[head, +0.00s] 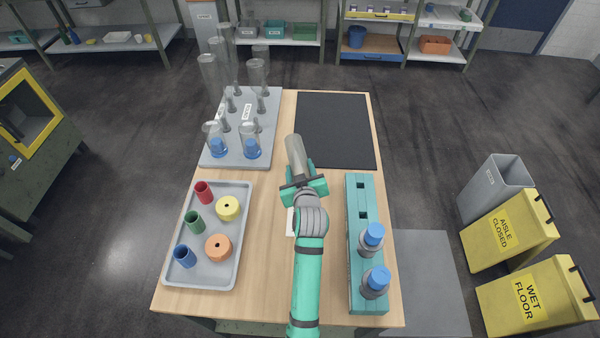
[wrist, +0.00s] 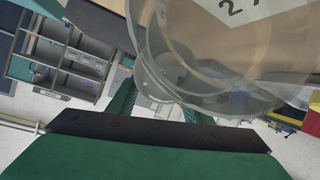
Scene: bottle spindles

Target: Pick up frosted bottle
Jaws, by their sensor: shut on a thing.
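My gripper (head: 303,183) is shut on a greyish, see-through frosted bottle (head: 296,151) above the middle of the table. In the head view the bottle is tilted slightly and points away from my arm. The wrist view shows the held bottle (wrist: 190,75) close up as a clear, rounded shape beyond the dark gripper bar; its far end is cut off. A grey spindle board (head: 212,161) is to the left of it, with several clear bottles (head: 257,72) standing over spindles. The two front ones have blue parts at the bottom.
A teal rack (head: 352,275) on the right holds two blue-capped grey bottles (head: 370,238) and has two empty square holes. A grey tray (head: 236,262) at front left holds coloured cylinders and rings. A black mat (head: 335,130) at back right is clear.

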